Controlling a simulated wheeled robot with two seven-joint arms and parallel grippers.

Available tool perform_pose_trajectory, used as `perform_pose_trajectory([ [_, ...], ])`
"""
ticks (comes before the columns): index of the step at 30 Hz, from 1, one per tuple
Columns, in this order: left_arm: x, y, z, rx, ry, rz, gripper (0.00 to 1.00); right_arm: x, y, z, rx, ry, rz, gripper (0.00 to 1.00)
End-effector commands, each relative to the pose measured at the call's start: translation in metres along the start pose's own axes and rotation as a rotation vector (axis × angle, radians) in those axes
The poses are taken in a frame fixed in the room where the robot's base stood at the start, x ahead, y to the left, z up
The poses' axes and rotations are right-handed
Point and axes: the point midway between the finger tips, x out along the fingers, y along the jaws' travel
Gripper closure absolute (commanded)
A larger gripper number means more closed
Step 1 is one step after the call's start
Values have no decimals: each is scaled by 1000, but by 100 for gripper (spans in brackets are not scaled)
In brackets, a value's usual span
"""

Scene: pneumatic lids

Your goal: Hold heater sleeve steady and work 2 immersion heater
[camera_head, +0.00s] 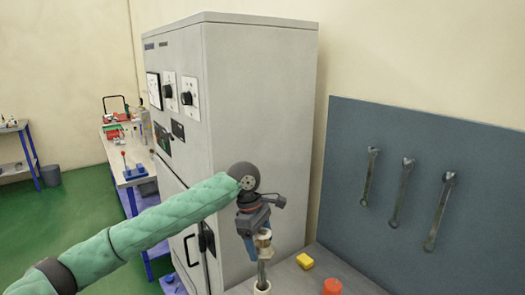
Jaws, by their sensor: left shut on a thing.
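My left gripper (256,240), on the green-sleeved arm, points down above the bench at the lower middle. It is shut on an immersion heater with a cream head (264,239) and a grey metal rod (261,272) below. The heater is upright or nearly so. The rod's lower end meets a pale round sleeve (261,288), which looks like the heater sleeve, at the bottom edge of the view. How deep the rod sits in it I cannot tell. A second heater is not clearly seen. My right gripper is out of view.
A yellow block (304,261) and a red cylinder (332,286) are on the grey bench (350,272) to the right. A tall grey cabinet (262,110) stands close behind the gripper. A dark panel (480,165) with three hanging wrenches is at right.

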Motion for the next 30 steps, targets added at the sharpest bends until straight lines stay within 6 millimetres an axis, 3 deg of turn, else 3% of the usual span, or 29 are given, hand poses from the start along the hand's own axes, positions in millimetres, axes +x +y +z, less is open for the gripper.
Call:
perform_pose_trajectory([
  [14,-3,0,1,0,0,1,50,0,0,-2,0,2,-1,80],
  [30,-29,0,7,0,-1,1,50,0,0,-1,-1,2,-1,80],
])
